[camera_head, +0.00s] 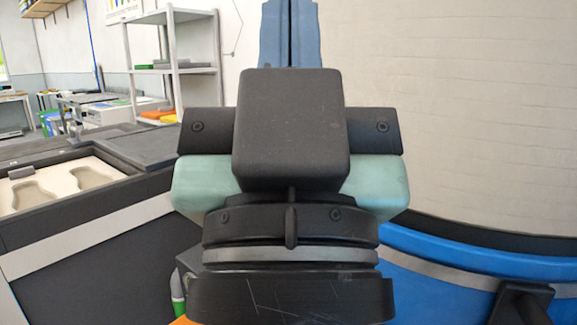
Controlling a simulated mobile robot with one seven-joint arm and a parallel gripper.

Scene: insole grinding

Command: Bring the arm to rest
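My gripper (290,35) fills the middle of the head view, seen from behind at close range. Its body has a dark block in front, dark side pieces with screws, pale teal parts on both sides and a round dark wrist below. Two blue upright strips with a narrow dark gap show above the block and look like its fingers. Nothing held is visible.
A blue curved machine or furniture edge (430,285) is at lower right before a pale wall (470,110).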

